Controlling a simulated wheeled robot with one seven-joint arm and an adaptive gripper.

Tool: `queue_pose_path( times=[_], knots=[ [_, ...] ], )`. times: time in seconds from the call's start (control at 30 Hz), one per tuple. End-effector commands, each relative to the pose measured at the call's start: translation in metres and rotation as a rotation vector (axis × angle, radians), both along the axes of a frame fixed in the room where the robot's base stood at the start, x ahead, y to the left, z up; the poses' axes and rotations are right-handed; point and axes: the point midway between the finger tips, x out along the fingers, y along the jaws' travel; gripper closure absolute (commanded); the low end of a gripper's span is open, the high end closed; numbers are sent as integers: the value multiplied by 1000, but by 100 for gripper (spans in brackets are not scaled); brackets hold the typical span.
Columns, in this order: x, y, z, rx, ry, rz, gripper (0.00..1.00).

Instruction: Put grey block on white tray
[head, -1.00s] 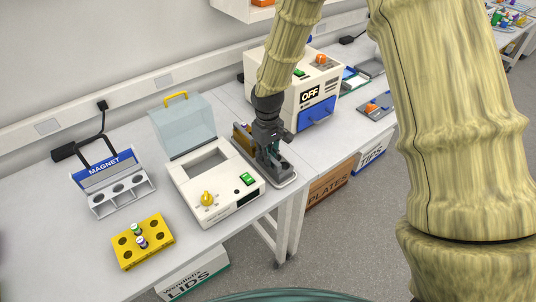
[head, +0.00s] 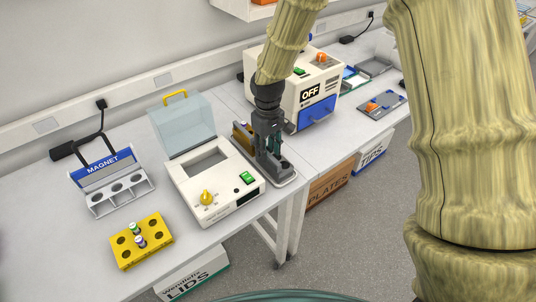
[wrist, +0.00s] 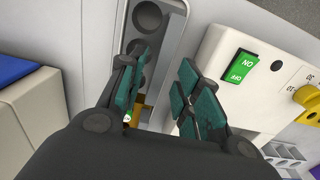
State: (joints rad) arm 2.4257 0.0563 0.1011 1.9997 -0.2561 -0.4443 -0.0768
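A grey block with round dark wells (head: 286,166) lies on the bench right of the white machine, in a pale-rimmed holder (head: 287,183). In the wrist view the wells of the grey block (wrist: 147,17) run down toward the gap between my fingers. My gripper (head: 268,148) points down over the far part of this holder. In the wrist view my gripper (wrist: 160,85) has its two teal-padded fingers well apart, with nothing clearly held. My fingers and palm hide part of the block. I cannot tell which thing is the white tray.
The white machine (head: 217,183) with a raised clear lid stands close left of my gripper. A machine marked OFF (head: 290,90) stands behind it. A magnet rack (head: 112,185) and yellow tube rack (head: 142,241) are at left. A grey tray (head: 374,66) lies at the far right.

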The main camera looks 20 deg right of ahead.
Motion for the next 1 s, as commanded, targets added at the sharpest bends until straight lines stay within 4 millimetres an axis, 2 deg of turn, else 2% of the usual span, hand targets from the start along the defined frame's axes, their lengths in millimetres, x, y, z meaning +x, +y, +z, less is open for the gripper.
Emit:
queue_pose_path(
  times=[0.6,0.8,1.0],
  knots=[
    [1,0,77,0,-3,0,67],
    [1,0,90,1,-2,0,67],
    [1,0,92,0,-1,0,67]
  ],
)
